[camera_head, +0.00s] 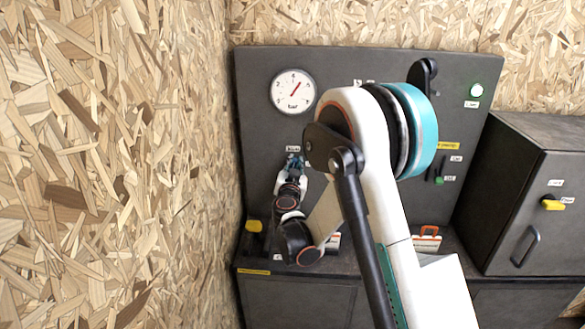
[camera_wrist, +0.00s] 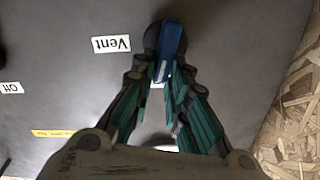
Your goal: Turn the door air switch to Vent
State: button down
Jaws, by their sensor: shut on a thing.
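The door air switch is a blue handle (camera_wrist: 171,42) on a dark round base on the grey panel. In the wrist view it stands nearly upright in the picture, leaning slightly. The Vent label (camera_wrist: 111,44) is upside down to its left. My gripper (camera_wrist: 165,82) is shut on the lower part of the blue handle, its green-padded fingers on either side. In the head view the blue switch (camera_head: 294,162) shows small below a label, with my gripper (camera_head: 291,177) at it. My fingers hide part of the handle.
A chipboard wall (camera_head: 120,150) stands close on the left. A dark cabinet with a yellow knob (camera_head: 553,204) is at right. An Off label (camera_wrist: 11,87) shows in the wrist view.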

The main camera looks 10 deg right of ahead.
jog(key=shift+s+d+f+m+b, duration=0.1)
jog(key=shift+d+f+m+b, duration=0.45)
jog(key=shift+m, duration=1.9)
jog(key=shift+s+d+f+m+b, duration=0.25)
jog(key=shift+m+b, duration=0.6)
jog(key=shift+m, duration=1.55)
jog(key=shift+d+f+m+b, duration=0.1)
jog(key=shift+f+m+b, duration=0.5)
jog(key=shift+m, duration=1.85)
jog(key=shift+r, duration=0.1)
jog(key=c, duration=1.6)
grip_release()
jog(key=shift+o, duration=0.2)
jog(key=v, duration=1.2)
